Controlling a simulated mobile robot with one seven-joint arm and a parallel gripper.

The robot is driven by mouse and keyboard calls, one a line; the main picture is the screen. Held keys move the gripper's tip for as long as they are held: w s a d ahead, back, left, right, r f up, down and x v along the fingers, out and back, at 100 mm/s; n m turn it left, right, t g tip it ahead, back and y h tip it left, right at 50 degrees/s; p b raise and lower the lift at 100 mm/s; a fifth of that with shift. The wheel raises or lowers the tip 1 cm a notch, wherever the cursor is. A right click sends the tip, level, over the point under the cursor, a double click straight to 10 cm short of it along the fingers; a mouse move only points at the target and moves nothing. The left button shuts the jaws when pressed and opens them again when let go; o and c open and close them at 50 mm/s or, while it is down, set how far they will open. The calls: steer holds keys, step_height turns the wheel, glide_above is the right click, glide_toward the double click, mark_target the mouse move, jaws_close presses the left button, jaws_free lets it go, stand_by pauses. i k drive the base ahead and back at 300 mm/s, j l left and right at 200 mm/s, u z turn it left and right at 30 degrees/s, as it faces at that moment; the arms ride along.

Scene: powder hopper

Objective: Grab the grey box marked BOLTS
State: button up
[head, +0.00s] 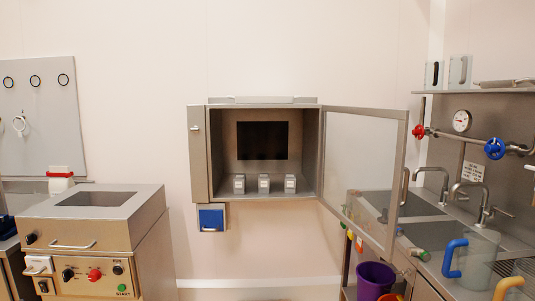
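Three small grey boxes stand in a row on the floor of an open wall cabinet: a left box (239,184), a middle box (264,184) and a right box (290,184). Each has a pale label on its front, too small to read here, so I cannot tell which one is marked BOLTS. The cabinet (199,160) has its glass door (365,170) swung open to the right. My gripper is not in view.
A metal machine (95,250) with knobs stands at the left. A blue box (211,218) hangs below the cabinet. At the right are a sink counter with taps (485,200), a blue-handled jug (478,260) and a purple bucket (375,278). The space before the cabinet looks clear.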

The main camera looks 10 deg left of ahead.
mark_target(263, 178)
steer(key=i+u, duration=0.1)
steer(key=i, duration=0.6)
steer(key=i+u, duration=0.15)
steer(key=i, duration=0.55)
steer(key=i+l+u, duration=0.1)
steer(key=i, duration=0.6)
